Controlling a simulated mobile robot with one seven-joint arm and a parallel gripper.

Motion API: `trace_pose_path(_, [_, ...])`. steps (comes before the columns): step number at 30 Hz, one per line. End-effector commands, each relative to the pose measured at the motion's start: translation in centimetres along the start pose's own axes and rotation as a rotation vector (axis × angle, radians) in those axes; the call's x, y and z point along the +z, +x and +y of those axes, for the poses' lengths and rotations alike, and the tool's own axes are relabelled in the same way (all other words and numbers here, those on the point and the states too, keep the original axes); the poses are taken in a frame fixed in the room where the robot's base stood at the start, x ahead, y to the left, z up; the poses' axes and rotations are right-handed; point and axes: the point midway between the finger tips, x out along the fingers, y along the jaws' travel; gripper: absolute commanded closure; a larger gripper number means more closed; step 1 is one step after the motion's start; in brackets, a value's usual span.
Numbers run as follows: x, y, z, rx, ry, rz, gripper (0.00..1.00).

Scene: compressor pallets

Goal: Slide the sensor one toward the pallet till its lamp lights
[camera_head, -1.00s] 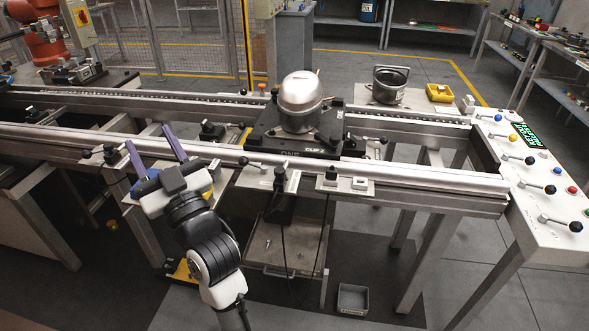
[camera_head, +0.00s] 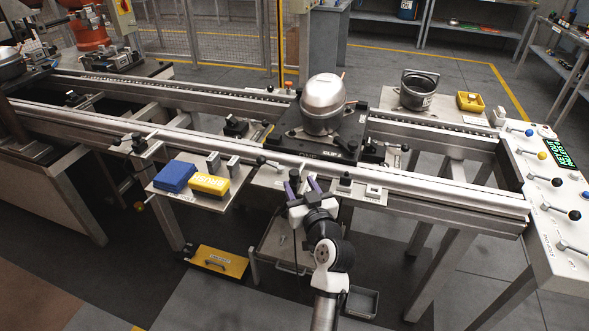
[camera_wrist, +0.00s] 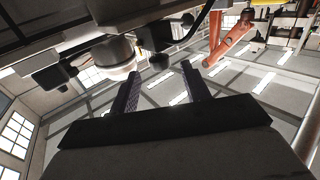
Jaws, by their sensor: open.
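The dark pallet (camera_head: 290,140) sits on the conveyor and carries a silver compressor (camera_head: 323,104). My gripper (camera_head: 301,185), with two purple fingers, is open and empty at the near rail (camera_head: 395,182), in front of the pallet. In the wrist view my gripper (camera_wrist: 162,78) has its fingers apart, with dark bracket parts above them. A small dark device (camera_head: 345,183) stands on a light plate right of the gripper. Whether it is sensor one is unclear. The area straight behind the gripper is partly hidden, and no lit lamp can be made out there.
Left of my gripper, a shelf (camera_head: 182,197) at the rail holds a blue block (camera_head: 175,176) and a yellow block (camera_head: 209,185). A dark pot (camera_head: 418,89) and yellow tray (camera_head: 470,102) stand behind the conveyor. A lever panel (camera_head: 548,200) is at the right.

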Motion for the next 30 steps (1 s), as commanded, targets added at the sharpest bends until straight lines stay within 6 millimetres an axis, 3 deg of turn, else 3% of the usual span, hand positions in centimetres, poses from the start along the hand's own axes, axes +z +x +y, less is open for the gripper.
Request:
trace_pose_path(3, [-0.3, 2.4, 0.0, -0.001, 0.0, 0.001, 0.53])
trace_pose_path(9, [-0.1, 4.7, 0.0, 0.0, 0.0, 0.0, 0.53])
trace_pose_path(21, [0.0, 5.3, 0.0, 0.001, 0.0, 0.001, 0.54])
trace_pose_path(30, [0.0, 5.3, 0.0, 0.001, 0.0, 0.001, 0.94])
